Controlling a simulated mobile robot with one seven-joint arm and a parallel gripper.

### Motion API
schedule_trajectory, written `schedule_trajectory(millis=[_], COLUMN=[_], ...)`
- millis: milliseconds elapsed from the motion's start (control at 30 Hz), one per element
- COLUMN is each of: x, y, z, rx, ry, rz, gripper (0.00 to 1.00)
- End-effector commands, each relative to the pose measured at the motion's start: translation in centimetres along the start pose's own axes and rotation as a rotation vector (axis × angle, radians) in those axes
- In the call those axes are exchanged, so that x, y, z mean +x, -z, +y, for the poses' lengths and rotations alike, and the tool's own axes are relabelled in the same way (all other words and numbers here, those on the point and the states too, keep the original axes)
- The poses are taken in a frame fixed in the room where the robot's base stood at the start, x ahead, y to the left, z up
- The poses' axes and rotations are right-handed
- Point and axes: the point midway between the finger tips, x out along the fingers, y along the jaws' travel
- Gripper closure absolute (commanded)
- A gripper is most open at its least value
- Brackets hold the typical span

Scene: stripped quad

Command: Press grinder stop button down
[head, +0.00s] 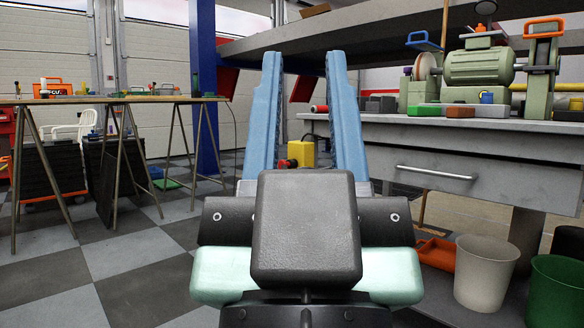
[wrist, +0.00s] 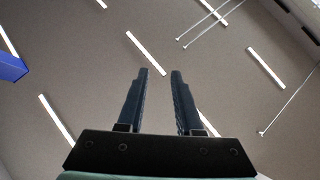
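A green bench grinder (head: 478,68) stands on the workbench at the right in the head view. A yellow box (head: 301,152) with a red button (head: 288,163) on its left side shows between my fingers, beyond them, at the near left end of the bench. I cannot tell whether this is the grinder's stop button. My gripper (head: 304,57) is open and empty, its two blue fingers raised upright in front of the camera, apart from the box and grinder. In the wrist view my gripper (wrist: 160,73) points at the ceiling; neither grinder nor button shows there.
The workbench (head: 400,127) has a drawer with a handle below its top. A grey bin (head: 485,272) and a green bin (head: 556,290) stand on the floor at right. A trestle table (head: 110,100) is at left. Checkered floor (head: 130,255) between is clear.

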Motion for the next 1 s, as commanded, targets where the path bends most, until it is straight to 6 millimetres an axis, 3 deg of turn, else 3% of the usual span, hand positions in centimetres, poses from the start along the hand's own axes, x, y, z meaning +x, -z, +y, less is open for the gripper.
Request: schedule_trajectory(millis=[33,167,1000], x=[0.7,2.6,22.2], y=[0.7,2.5,21.0], z=[0.0,0.0,0.3], rx=[0.000,0.001,0.013], ry=[0.000,0.000,0.001], rz=[0.000,0.000,-0.001], gripper=[0.76,1.00,1.00])
